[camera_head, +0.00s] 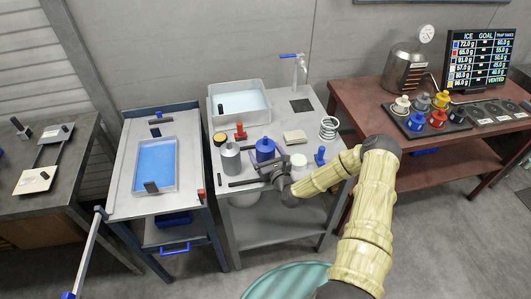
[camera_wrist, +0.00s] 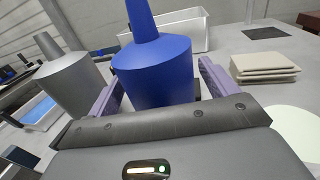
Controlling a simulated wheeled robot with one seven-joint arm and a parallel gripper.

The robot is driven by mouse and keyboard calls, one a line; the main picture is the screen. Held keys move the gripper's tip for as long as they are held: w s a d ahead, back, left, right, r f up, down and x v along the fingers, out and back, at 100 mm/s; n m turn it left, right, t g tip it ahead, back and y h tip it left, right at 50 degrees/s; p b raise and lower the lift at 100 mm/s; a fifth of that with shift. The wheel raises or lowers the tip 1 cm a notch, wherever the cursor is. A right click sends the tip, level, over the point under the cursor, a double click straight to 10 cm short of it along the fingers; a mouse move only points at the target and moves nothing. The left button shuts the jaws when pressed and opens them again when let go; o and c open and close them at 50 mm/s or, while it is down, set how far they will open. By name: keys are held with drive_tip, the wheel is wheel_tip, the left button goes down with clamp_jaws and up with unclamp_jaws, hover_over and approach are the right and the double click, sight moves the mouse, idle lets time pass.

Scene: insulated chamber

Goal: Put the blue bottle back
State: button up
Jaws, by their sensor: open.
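The blue bottle (camera_head: 265,150) stands upright on the middle grey table, with a wide body and a narrow neck. In the wrist view the blue bottle (camera_wrist: 155,72) is between the two purple fingers of my gripper (camera_wrist: 160,88). My gripper (camera_head: 268,166) is open around it at the table's front side. I cannot tell whether either finger touches it. The lower part of the bottle is hidden behind the gripper body in the wrist view.
A grey bottle (camera_head: 230,158) stands close left, also in the wrist view (camera_wrist: 66,82). A red item (camera_head: 240,132), beige pads (camera_head: 295,136), a white disc (camera_head: 299,160) and a coil (camera_head: 328,128) are nearby. A water tray (camera_head: 263,88) is behind. A rack of coloured containers (camera_head: 460,127) is right.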

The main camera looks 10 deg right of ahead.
drive_tip(key=shift+r, duration=0.15)
drive_tip(key=s+d+b, duration=0.2)
drive_tip(key=s+b, duration=0.1)
drive_tip(key=s, duration=0.8)
drive_tip(key=shift+s+d, duration=0.2)
drive_tip(key=shift+s, duration=0.2)
drive_tip(key=s+a+f+n+g+y, duration=0.2)
drive_tip(key=a+n+g+y, duration=0.3)
drive_tip(key=n, duration=0.7)
drive_tip(key=s+d+r+n+g+h, duration=0.2)
drive_tip(key=s+r+n+g+h, duration=0.6)
drive_tip(key=s+r+n, duration=0.8)
drive_tip(key=r+n+g, duration=0.1)
drive_tip(key=n+g, duration=0.1)
drive_tip(key=n, duration=0.3)
drive_tip(key=shift+d+n, duration=0.3)
drive_tip(key=shift+n, duration=0.1)
